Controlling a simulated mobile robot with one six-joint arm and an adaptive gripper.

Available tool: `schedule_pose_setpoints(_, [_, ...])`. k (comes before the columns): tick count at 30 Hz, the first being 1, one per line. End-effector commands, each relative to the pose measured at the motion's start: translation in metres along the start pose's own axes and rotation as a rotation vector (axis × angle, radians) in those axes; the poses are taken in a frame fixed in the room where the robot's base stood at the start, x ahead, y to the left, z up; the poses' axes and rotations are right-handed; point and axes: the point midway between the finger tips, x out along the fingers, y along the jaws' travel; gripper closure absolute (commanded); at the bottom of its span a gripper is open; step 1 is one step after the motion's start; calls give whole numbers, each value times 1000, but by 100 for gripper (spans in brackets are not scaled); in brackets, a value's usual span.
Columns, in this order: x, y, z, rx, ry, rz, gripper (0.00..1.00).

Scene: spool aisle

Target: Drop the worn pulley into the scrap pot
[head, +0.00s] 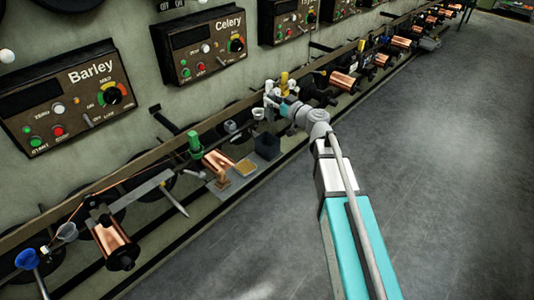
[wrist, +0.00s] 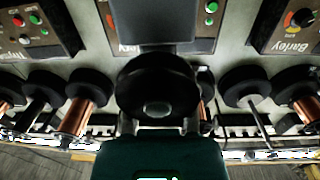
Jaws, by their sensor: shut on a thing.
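My gripper (head: 272,97) is at the end of my outstretched arm, in front of the wall rail below and right of the Celery panel. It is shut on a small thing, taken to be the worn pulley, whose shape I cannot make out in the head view. A small pale cup (head: 258,113) is just below and left of my gripper; a dark blue open box (head: 267,145) stands lower on the ledge. I cannot tell which is the scrap pot. In the wrist view a large black round disc (wrist: 157,80) fills the middle, and I cannot tell whether it is held.
The Barley panel (head: 70,95) and Celery panel (head: 205,45) hang on the wall. Copper spools (head: 112,235) line the rail. The grey floor (head: 440,150) at right is clear.

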Motion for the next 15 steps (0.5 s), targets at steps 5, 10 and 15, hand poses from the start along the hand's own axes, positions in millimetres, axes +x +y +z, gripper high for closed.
schedule_pose_setpoints(5, [3,4,6,0,0,-35,100])
schedule_pose_setpoints(10, [2,3,5,0,0,-37,100])
schedule_pose_setpoints(15, [3,2,5,0,0,-37,100])
